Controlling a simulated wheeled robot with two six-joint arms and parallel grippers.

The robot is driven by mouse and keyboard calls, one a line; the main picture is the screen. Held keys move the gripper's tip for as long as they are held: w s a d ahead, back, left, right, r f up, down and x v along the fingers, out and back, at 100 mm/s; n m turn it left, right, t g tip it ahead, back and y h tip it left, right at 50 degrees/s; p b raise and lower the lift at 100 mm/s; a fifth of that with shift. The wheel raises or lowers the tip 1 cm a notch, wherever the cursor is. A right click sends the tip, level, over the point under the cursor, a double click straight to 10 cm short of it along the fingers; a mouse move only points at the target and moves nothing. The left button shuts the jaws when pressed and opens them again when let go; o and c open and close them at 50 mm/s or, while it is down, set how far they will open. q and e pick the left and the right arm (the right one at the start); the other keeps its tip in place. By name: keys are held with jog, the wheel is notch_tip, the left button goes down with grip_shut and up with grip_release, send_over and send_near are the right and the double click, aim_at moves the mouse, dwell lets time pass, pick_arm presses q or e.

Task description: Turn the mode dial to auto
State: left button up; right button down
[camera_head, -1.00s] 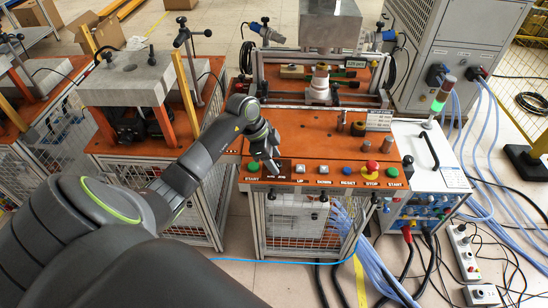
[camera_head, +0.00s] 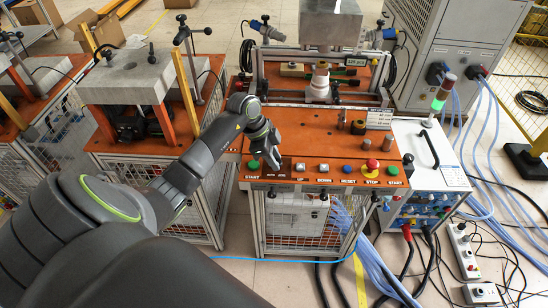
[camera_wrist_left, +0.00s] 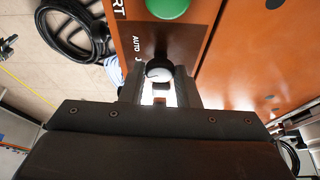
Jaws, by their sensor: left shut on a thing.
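The mode dial (camera_wrist_left: 158,69) shows in the left wrist view as a small dark knob with a pale face on the orange control panel (camera_wrist_left: 219,45). The word AUTO is printed beside it, with a second label partly hidden. My left gripper (camera_wrist_left: 160,91) is shut on the dial, with one finger on each side. In the head view my left gripper (camera_head: 274,158) is at the panel's left front, right of the green START button (camera_head: 253,165), and hides the dial. That green button also shows in the left wrist view (camera_wrist_left: 168,7).
Along the panel's front edge to the right are UP (camera_head: 300,167) and DOWN (camera_head: 324,168) buttons, a blue RESET button (camera_head: 348,169), a red STOP button (camera_head: 372,164) and another green START button (camera_head: 393,170). A fixture (camera_head: 318,85) stands behind.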

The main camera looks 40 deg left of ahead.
pick_arm(q)
jog(key=m+g+b, duration=0.1)
jog(key=m, duration=0.1)
jog(key=shift+w+m+h, duration=0.15)
jog(key=shift+m+h, duration=0.15)
jog(key=m+b, duration=0.1)
jog(key=m+g+b, duration=0.1)
jog(key=m, duration=0.1)
jog(key=shift+w+a+f+m+b, duration=0.1)
jog(key=shift+w+m+b, duration=0.1)
jog(key=shift+m+b, duration=0.1)
jog(key=shift+m+g+b, duration=0.3)
jog(key=shift+m+g, duration=0.2)
jog(key=shift+m, duration=0.4)
jog(key=shift+w+r+m+g+p, duration=0.1)
jog(key=shift+r+m+g+p, duration=0.15)
jog(key=shift+m, duration=0.25)
jog(key=shift+r+m+g+p, duration=0.15)
jog(key=shift+m+p, duration=0.15)
jog(key=shift+m, duration=0.2)
jog(key=shift+f+m+g+p, duration=0.15)
jog(key=shift+m+g+p, duration=0.15)
jog(key=shift+m+p, duration=0.5)
jog(key=o, duration=1)
jog(key=shift+f, duration=0.1)
jog(key=shift+c, duration=0.2)
